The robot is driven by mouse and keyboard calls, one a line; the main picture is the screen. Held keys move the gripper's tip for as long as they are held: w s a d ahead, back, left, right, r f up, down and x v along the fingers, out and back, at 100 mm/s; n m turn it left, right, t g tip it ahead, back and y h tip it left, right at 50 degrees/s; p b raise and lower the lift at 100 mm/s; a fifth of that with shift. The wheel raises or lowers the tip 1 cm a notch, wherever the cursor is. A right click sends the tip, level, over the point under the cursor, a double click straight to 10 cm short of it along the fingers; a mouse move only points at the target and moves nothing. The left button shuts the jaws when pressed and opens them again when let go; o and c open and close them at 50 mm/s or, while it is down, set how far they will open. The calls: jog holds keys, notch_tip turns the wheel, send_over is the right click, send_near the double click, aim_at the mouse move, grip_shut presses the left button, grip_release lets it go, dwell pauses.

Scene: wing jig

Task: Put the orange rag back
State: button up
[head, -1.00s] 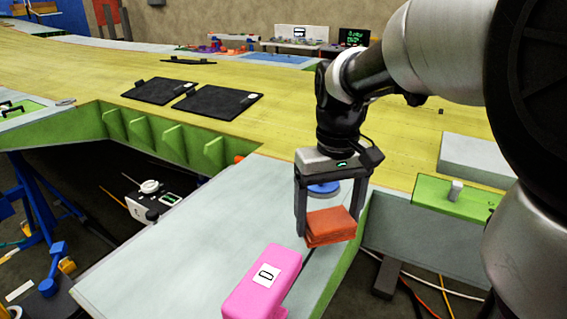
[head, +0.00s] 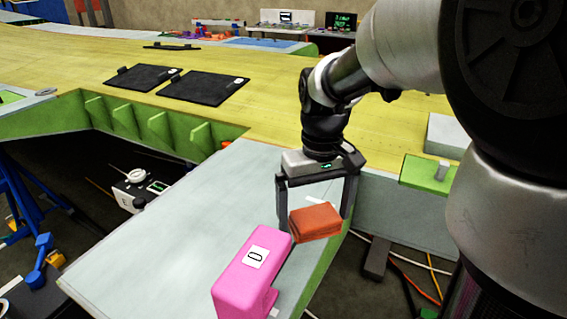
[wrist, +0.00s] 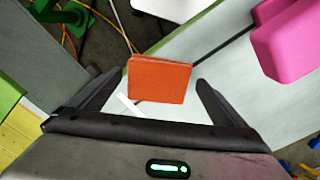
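The orange rag (head: 315,222) is a folded, block-like pad near the right edge of a pale grey panel (head: 190,225). My gripper (head: 315,212) is above it, pointing down, with its two black fingers spread on either side. In the wrist view the rag (wrist: 160,82) shows between the fingertips (wrist: 158,85), with a gap on both sides. It seems to rest on the panel; its underside is hidden. My gripper is open.
A pink block (head: 232,278) with a white label stands just left of the rag. A white strip (wrist: 128,104) lies near the rag. Two black pads (head: 203,87) lie on the yellow surface behind. Cables run on the floor at right.

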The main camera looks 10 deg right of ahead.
aim_at(315, 217)
notch_tip(315, 217, up, 12)
jog(key=p, duration=0.2)
jog(key=shift+r, duration=0.2)
